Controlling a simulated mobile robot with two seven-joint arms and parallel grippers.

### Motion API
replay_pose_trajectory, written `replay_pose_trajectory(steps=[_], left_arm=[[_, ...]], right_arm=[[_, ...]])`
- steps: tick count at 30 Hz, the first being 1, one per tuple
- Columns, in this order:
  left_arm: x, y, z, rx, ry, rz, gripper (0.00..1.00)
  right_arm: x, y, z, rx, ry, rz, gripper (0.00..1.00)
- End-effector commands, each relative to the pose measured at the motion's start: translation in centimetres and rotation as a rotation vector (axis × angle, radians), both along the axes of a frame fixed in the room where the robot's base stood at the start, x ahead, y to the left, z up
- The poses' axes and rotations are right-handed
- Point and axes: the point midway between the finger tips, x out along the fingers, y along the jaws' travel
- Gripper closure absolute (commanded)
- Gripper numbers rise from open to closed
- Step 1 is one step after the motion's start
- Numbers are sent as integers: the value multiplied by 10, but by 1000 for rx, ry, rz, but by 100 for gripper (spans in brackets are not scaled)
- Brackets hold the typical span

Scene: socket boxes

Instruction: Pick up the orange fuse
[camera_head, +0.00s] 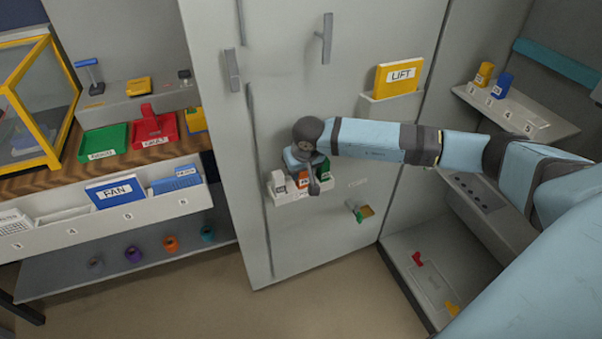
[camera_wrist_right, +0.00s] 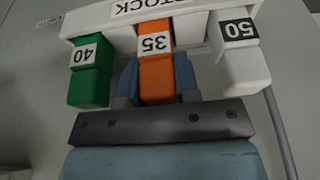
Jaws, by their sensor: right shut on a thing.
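The orange fuse (camera_wrist_right: 155,77), labelled 35, sits in the middle of the white stock holder (camera_wrist_right: 97,17) in the right wrist view. A green fuse (camera_wrist_right: 90,75) labelled 40 is on one side and a white fuse (camera_wrist_right: 240,55) labelled 50 on the other. My right gripper (camera_wrist_right: 157,85) is shut on the orange fuse, its blue-grey fingers on both sides of it. In the head view the right gripper (camera_head: 308,172) is at the holder on the grey door, and hides part of the orange fuse (camera_head: 304,179). My left gripper is not in view.
The grey door (camera_head: 310,100) carries handles and a yellow LIFT binder (camera_head: 398,77) in a pocket. Shelves with trays (camera_head: 103,142) stand at left; a cabinet with a ledge (camera_head: 515,112) is at right.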

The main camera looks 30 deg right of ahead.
Motion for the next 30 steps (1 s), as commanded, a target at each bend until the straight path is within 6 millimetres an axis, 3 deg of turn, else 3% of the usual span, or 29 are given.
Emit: replay_pose_trajectory(steps=[9, 17, 24, 30], left_arm=[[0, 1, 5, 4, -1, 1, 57], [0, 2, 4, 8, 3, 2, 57], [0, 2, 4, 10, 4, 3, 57], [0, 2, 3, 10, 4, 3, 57]], right_arm=[[1, 0, 38, 0, -3, -1, 91], [-59, 11, 34, -1, 2, 4, 91], [-123, 23, 34, -1, 2, 3, 91], [-160, 31, 33, 0, 2, 2, 91]])
